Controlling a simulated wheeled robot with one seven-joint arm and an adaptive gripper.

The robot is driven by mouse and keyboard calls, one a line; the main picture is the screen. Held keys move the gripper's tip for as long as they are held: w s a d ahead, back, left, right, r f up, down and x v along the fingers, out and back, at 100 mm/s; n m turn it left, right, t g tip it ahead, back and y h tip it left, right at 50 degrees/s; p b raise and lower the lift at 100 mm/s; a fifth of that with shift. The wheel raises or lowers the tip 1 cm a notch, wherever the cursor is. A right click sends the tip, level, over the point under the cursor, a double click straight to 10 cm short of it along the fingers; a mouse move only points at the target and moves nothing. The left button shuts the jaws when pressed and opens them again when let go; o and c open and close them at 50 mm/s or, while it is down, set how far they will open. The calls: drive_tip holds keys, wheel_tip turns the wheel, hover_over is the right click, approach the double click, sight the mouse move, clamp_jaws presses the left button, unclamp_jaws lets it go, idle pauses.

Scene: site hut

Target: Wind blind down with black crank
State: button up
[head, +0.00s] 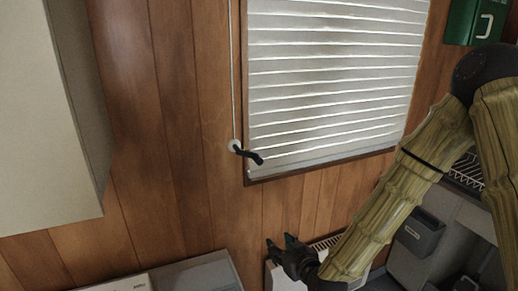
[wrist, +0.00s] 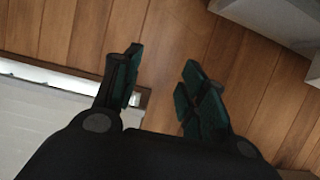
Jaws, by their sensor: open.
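The black crank (head: 246,153) sits on the wood wall just left of the window, on a pale round mount at the foot of a thin cord (head: 231,70). Its handle points right and slightly down, its tip over the window frame's edge. The white slatted blind (head: 325,85) covers nearly the whole window, down close to the bottom frame. My gripper (head: 282,243) is below and to the right of the crank, apart from it, open and empty. In the wrist view my gripper (wrist: 160,75) has its two fingers spread against bare wall. The crank does not show in the wrist view.
A pale cabinet (head: 45,120) hangs at the left. A white heater-like unit (head: 285,275) and a grey box (head: 195,275) stand low by the wall. A green box (head: 474,22) is at the upper right. The wall between crank and gripper is clear.

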sight(261, 164)
drive_tip(key=w+a+r+n+t+y+p, duration=0.1)
drive_tip(key=w+r+t, duration=0.1)
drive_tip(key=r, duration=0.8)
drive_tip(key=w+a+r+t+p, duration=0.1)
drive_tip(key=w+r+t+p, duration=0.15)
drive_tip(key=r, duration=0.75)
drive_tip(key=shift+g, duration=0.35)
drive_tip(key=p+x, duration=0.1)
drive_tip(key=x, duration=0.2)
drive_tip(key=p+x, duration=0.1)
drive_tip(key=x, duration=0.3)
drive_tip(key=p+x, duration=0.1)
drive_tip(key=x, duration=0.3)
drive_tip(key=shift+w+a+r, duration=0.1)
drive_tip(key=shift+a+r, duration=0.15)
drive_tip(key=shift+y, duration=0.3)
clamp_jaws()
